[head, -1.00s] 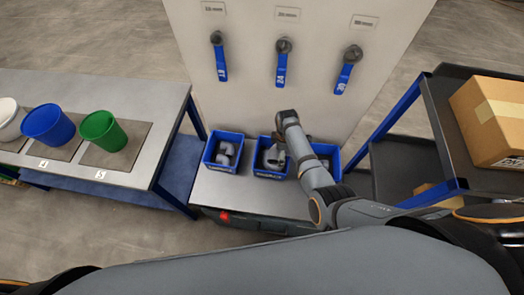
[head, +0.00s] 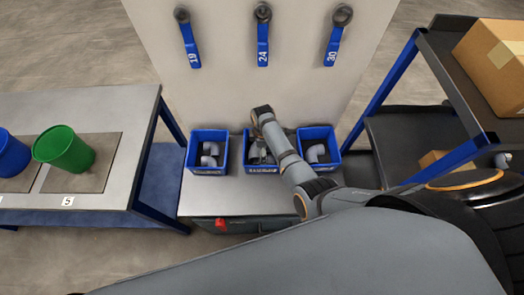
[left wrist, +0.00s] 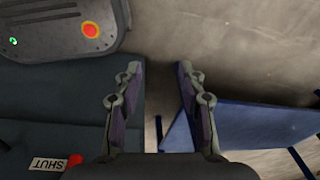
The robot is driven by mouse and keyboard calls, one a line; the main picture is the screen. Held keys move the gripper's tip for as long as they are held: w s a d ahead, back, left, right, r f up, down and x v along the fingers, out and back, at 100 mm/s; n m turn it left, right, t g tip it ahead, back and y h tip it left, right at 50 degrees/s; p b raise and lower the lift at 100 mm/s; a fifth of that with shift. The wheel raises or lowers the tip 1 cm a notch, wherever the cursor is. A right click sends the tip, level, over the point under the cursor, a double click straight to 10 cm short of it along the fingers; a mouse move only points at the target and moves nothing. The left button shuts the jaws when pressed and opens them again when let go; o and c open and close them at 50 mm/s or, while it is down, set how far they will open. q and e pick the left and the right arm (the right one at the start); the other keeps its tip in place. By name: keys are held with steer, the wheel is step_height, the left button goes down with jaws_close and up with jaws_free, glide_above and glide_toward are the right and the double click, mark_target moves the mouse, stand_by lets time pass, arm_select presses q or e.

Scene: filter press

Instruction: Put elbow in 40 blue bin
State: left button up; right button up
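Three blue bins stand side by side on a grey bench: a left bin (head: 207,170), a middle bin (head: 262,170) and a right bin (head: 334,150). A grey elbow (head: 210,152) lies in the left bin, and another grey elbow (head: 314,153) lies in the right bin. Their labels are too small to read. My right arm comes in from the right, and my right gripper (head: 259,157) points down at the middle bin. The arm hides most of it and that bin's contents. My left gripper (left wrist: 157,85) is open and empty in the left wrist view.
Behind the bins is a pale panel (head: 230,85) with blue-handled levers marked 19, 24 and 30. A table (head: 115,150) with a green cup (head: 65,150) is at left. A shelf rack (head: 400,135) with a cardboard box (head: 495,60) is at right.

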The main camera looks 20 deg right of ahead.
steer(key=shift+s+d+f, duration=0.1)
steer(key=o, duration=1.2)
arm_select(q)
steer(key=shift+s, duration=0.7)
step_height(320, 180, up, 13)
steer(key=p, duration=1.3)
arm_select(e)
step_height(320, 180, up, 12)
steer(key=shift+r, duration=0.2)
arm_select(q)
steer(key=shift+w+d, duration=0.1)
steer(key=shift+w, duration=0.05)
